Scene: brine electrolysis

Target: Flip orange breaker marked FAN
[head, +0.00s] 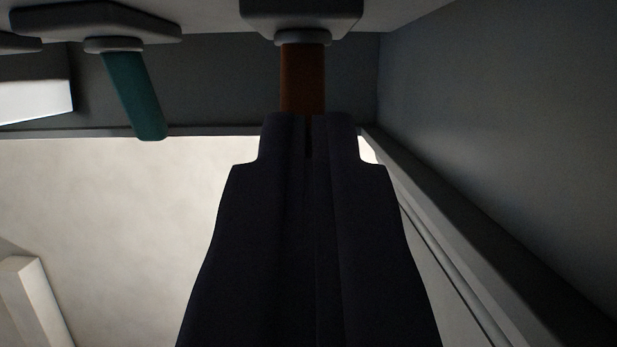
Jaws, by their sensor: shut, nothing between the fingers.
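An orange breaker lever (302,78) hangs from a dark mount at the top middle of the head view. It looks straight, and its lower end is hidden behind my fingertips. My gripper (310,125) is dark and shut, with a thin slit between the fingers and nothing in it. Its tips overlap the lever's lower end in the picture; I cannot tell whether they touch it. No FAN marking can be read.
A teal lever (134,95) hangs tilted to the left of the orange one. A grey side wall (500,130) rises close on the right. A pale surface (120,220) lies open at the lower left, with a light block (28,295) at its edge.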

